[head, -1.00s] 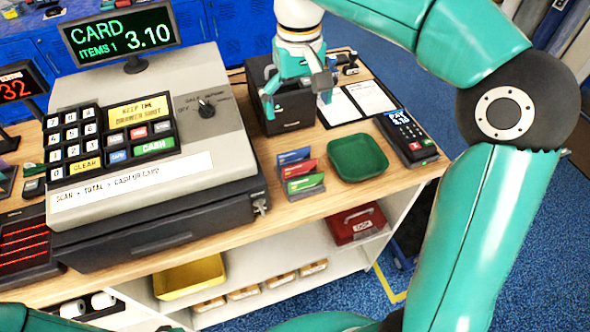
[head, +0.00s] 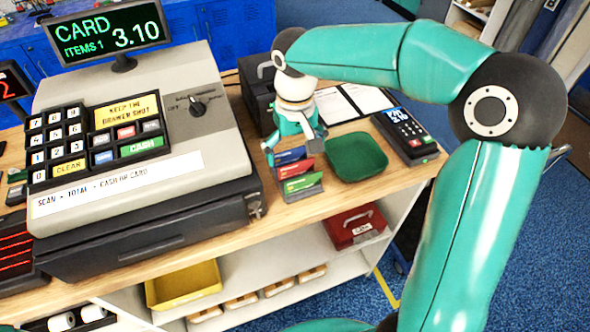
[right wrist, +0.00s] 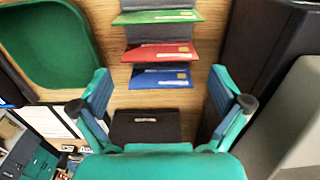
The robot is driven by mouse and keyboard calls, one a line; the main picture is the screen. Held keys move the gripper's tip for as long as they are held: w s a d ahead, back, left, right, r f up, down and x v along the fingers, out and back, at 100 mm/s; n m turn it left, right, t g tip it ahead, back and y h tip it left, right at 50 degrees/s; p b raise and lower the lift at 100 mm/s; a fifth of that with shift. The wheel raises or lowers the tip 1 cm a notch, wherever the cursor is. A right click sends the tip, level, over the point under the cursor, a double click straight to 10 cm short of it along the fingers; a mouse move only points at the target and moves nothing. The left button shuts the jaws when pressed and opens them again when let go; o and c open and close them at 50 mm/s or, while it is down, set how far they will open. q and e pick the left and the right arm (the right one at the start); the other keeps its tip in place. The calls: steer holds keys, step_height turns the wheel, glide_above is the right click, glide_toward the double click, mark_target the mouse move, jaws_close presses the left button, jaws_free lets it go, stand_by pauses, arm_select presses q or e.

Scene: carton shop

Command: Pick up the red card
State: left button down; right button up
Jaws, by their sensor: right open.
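The red card (head: 297,168) stands in a small stepped holder on the wooden counter, between a blue card (head: 291,155) behind it and a green card (head: 301,184) in front. In the right wrist view the red card (right wrist: 160,53) is the middle one, between the green card (right wrist: 158,16) and the blue card (right wrist: 161,77). My right gripper (head: 294,142) is open and empty, just behind and above the cards. Its two fingers (right wrist: 159,84) are spread on either side of the card row in the wrist view. My left gripper is not in view.
A green tray (head: 357,157) lies right of the cards, with a card terminal (head: 408,134) beyond it. The cash register (head: 130,130) stands close on the left. A black box (head: 257,92) is behind my gripper. The counter's front edge is just before the cards.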

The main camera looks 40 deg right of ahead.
mark_target(296, 169)
steer(key=shift+s+f+p, duration=0.2)
steer(key=shift+f+p, duration=0.1)
steer(key=shift+f, duration=2.4)
steer(key=c, duration=0.4)
